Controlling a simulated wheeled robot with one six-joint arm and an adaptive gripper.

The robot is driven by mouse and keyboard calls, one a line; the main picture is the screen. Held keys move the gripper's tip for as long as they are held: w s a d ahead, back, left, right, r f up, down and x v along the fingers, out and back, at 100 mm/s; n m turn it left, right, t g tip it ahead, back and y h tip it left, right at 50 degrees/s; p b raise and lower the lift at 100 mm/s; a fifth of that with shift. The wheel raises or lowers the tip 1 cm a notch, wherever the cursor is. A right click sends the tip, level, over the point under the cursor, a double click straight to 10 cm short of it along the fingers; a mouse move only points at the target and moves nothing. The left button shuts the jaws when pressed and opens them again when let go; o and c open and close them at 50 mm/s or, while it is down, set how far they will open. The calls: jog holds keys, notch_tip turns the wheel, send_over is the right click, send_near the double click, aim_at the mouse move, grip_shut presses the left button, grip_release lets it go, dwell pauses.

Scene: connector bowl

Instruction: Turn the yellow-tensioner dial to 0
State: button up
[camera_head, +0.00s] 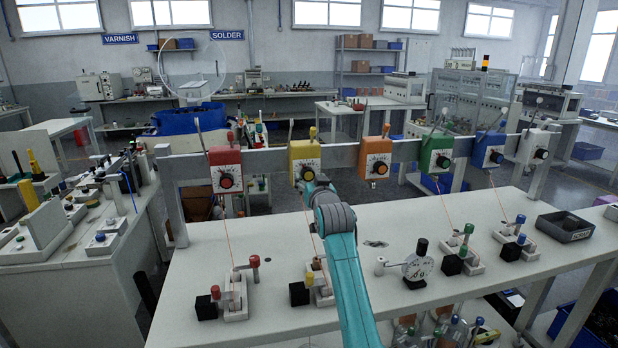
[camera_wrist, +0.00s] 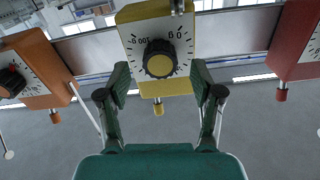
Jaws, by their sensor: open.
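The yellow tensioner (camera_head: 303,153) is a yellow box with a white scale plate on the rail, second from the left in the head view. It fills the upper middle of the wrist view (camera_wrist: 158,88). Its black dial with a yellow centre (camera_wrist: 160,60) is in plain sight there; the scale figures look turned over, and I cannot tell the exact setting. My gripper (camera_wrist: 159,84) is open and empty, its green fingers apart to either side below the dial, not visibly touching it. In the head view my gripper (camera_head: 313,187) is in front of the dial's lower part (camera_head: 307,174).
The red tensioner (camera_head: 225,168) and orange tensioner (camera_head: 375,157) flank it on the rail, with green and blue ones further right. Thin wires run from the tensioners to small fixtures on the white bench (camera_head: 400,310).

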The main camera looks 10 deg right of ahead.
aim_at(308, 174)
jog(key=shift+w, duration=1.3)
jog(key=c, duration=1.1)
jog(key=shift+c, duration=0.2)
